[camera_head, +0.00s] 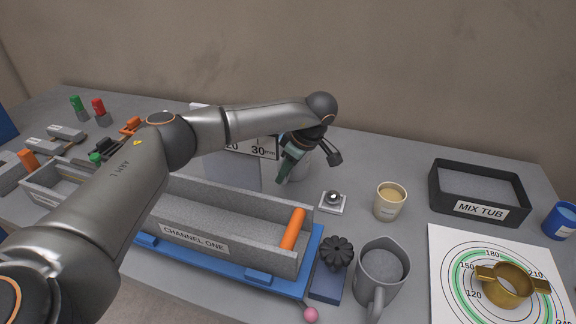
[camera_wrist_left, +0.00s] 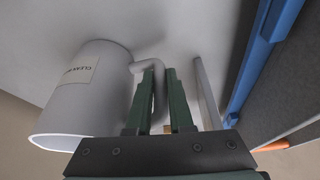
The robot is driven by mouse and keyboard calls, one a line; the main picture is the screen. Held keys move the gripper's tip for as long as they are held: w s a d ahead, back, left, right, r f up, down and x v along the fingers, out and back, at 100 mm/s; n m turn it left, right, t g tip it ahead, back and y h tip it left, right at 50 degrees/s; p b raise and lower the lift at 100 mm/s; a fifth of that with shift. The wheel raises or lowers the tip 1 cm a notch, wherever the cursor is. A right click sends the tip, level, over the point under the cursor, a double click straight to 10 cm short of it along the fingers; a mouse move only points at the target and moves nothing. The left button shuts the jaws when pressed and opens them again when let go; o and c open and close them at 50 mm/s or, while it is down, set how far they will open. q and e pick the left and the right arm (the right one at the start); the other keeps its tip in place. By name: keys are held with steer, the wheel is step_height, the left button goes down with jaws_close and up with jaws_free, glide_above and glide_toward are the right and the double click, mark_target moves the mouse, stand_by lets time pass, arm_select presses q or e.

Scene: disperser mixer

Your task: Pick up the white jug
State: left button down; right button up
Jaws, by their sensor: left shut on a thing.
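The white jug (camera_wrist_left: 92,95) with a printed label is on the left of the left wrist view, its open mouth toward the lower left. My left gripper (camera_wrist_left: 160,74) is shut on the jug's handle (camera_wrist_left: 158,88), which passes between the two green fingers. My right gripper is not in view.
A grey trough marked CHANNEL ONE (camera_head: 200,240) on a blue base lies in front. To the right are a small button box (camera_head: 333,204), a cream cup (camera_head: 389,202), a grey jug (camera_head: 378,282) and the mix tub (camera_head: 480,211).

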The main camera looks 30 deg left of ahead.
arm_select(q)
steer(key=shift+r, duration=0.5)
step_height(320, 180, up, 2)
steer(key=shift+w+r, duration=0.1)
steer(key=shift+r, duration=0.1)
steer(key=s+d+r, duration=0.7)
steer(key=d+r, duration=0.2)
steer(key=d, duration=0.3)
steer(key=shift+r, duration=0.35)
steer(key=c, duration=1.3)
jaws_free()
steer(key=shift+d, duration=0.1)
jaws_close()
